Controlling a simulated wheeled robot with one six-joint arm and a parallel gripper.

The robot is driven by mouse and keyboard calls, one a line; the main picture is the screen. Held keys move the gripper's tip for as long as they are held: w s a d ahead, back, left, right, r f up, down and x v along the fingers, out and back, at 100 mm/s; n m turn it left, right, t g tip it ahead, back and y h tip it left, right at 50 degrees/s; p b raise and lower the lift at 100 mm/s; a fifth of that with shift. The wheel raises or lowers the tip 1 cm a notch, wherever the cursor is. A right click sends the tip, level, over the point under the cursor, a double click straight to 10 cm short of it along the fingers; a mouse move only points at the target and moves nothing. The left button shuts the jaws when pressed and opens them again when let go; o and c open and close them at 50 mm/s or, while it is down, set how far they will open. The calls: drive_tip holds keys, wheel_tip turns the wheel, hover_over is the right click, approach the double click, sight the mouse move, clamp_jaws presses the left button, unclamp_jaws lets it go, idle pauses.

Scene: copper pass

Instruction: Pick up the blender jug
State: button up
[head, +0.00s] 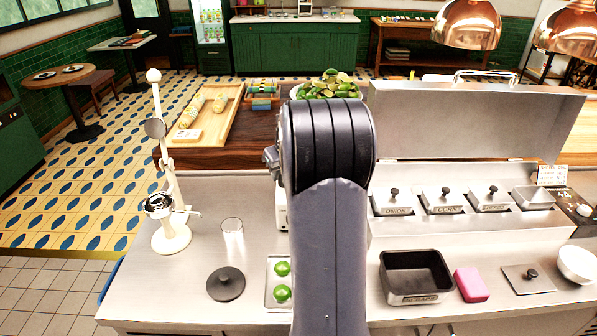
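I cannot make out a blender jug for certain. A small clear glass vessel (232,228) stands upright on the steel counter, left of my arm. A white object (281,208), perhaps an appliance, shows only as a sliver behind my arm, which hides the rest of it. A dark round lid with a knob (225,284) lies on the counter in front of the glass. My arm fills the middle of the view; my gripper's fingers do not show.
A cream lever press (171,232) stands left of the glass. Two limes lie on a small tray (270,301). Right of my arm are a black pan (414,274), a pink block (471,284) and an open-lidded topping station (470,118). Bare counter lies left of the dark lid.

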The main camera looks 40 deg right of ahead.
clamp_jaws()
drive_tip(key=shift+r, duration=0.25)
idle(0.3)
